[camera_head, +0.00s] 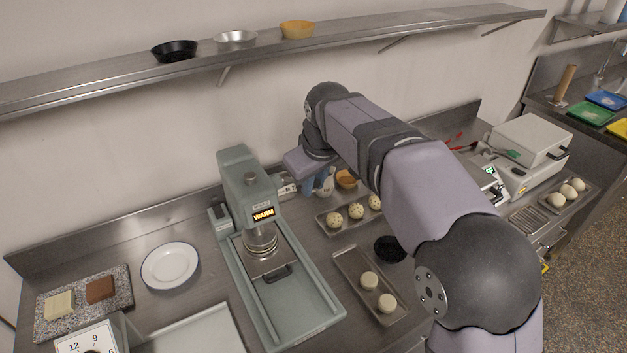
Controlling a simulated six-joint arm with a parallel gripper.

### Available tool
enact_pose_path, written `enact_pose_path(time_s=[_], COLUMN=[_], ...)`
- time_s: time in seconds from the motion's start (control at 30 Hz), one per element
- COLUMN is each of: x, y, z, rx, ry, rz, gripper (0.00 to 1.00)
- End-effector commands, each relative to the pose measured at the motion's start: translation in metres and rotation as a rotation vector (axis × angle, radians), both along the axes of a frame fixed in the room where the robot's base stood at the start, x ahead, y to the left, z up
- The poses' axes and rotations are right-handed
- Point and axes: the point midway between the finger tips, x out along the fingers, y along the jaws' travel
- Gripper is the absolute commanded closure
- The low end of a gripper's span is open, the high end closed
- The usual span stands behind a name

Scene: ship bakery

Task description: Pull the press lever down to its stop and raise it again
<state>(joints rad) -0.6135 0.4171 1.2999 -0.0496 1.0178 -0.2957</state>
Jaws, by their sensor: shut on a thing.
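The press (246,183) is a grey-green machine with a lit "WARM" display, standing left of my arm. A round ribbed head (261,241) hangs under its column, above a metal plate with a dark handle (276,273). My gripper (287,188) shows only in small part, close against the right side of the press's column and below my wrist. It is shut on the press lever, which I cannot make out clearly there. The lever's angle cannot be told from this view.
A white plate (170,266) and a speckled board (84,303) lie left. Trays of dough balls (349,221) and pale rounds (371,290) lie right of the press. A wall shelf (350,37) holding tins runs above. A grey appliance (530,140) stands far right.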

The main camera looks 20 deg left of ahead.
Motion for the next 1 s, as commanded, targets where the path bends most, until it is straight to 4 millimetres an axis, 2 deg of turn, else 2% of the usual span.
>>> enact_pose_path(time_s=[0.03,0.13,1.0], x=[0.001,0.003,0.025], y=[0.001,0.003,0.025], z=[0.008,0.013,0.038], rx=[-0.005,-0.021,-0.161], ry=[0.006,0.021,0.158], rz=[0.000,0.000,0.003], gripper=[1.00,1.00,1.00])
